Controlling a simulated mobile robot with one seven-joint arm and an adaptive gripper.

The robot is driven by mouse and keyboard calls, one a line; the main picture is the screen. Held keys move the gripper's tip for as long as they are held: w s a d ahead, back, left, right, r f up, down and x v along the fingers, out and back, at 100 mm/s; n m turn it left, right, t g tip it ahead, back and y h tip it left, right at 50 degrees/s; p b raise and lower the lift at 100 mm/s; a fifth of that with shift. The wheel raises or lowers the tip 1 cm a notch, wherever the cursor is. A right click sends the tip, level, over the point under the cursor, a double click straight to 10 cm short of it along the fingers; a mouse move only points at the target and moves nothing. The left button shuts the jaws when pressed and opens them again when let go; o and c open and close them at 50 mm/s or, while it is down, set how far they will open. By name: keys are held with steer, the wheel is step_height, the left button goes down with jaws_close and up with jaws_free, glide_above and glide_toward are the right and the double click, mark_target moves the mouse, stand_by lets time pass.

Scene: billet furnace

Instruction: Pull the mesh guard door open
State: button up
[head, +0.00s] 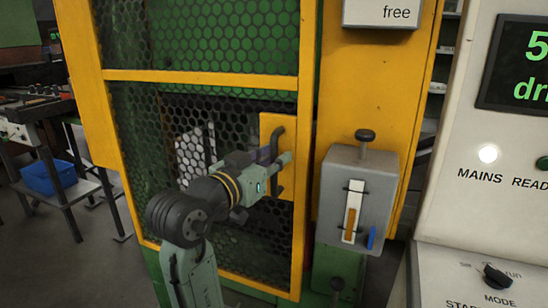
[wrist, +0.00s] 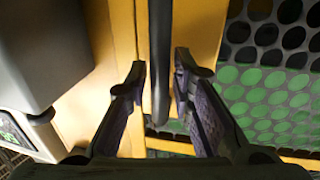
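The mesh guard door (head: 202,76) has a yellow frame with dark hexagonal mesh and looks closed in its frame. Its dark, upright bar handle (head: 277,147) sits on a yellow plate at the door's right side. My gripper (head: 284,160) is at the handle. In the wrist view the handle (wrist: 161,50) runs down between the two fingers of my gripper (wrist: 160,80). The fingers are apart, one on each side of the bar, with a gap showing on both sides. My arm hides part of the lower mesh.
A grey box (head: 337,216) with a knobbed plunger is on the yellow post (head: 377,80) right of the door, close to my gripper. A "free" sign (head: 382,12) is above it. A control console (head: 480,210) stands further right. A blue bin (head: 48,178) is on a rack at left.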

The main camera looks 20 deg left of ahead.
jaws_close()
steer(key=shift+s, duration=0.15)
stand_by(0.5)
